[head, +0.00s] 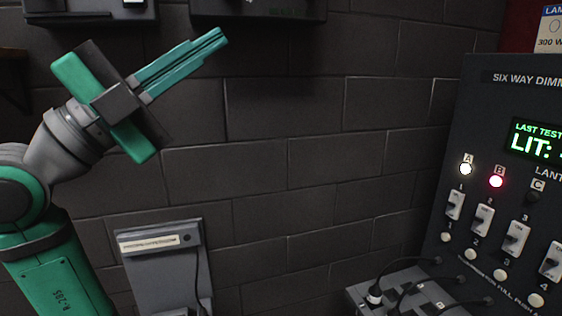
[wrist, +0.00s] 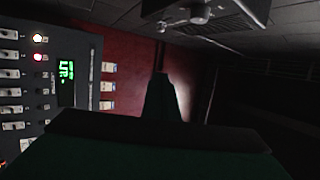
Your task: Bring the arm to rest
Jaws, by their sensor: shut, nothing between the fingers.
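My gripper (head: 222,37) is at the upper left of the head view, raised in front of the dark brick wall and pointing up and to the right. Its teal fingers lie together, shut, with nothing between them. It touches nothing that I can see. In the wrist view the shut fingers (wrist: 160,95) stand in the middle, with a red wall and a dark room beyond. The dimmer panel (head: 487,105) is at the right of the head view, well apart from my gripper. Its lamp A (head: 466,169) glows white and its lamp B (head: 496,181) glows red; lamp C (head: 533,196) is dark.
A grey box with plugs and cables (head: 358,293) stands below the panel. A grey wall unit (head: 165,270) with a hanging cable is below my gripper. Dark boxes (head: 258,10) hang along the top edge. The brick wall (head: 300,160) between gripper and panel is clear.

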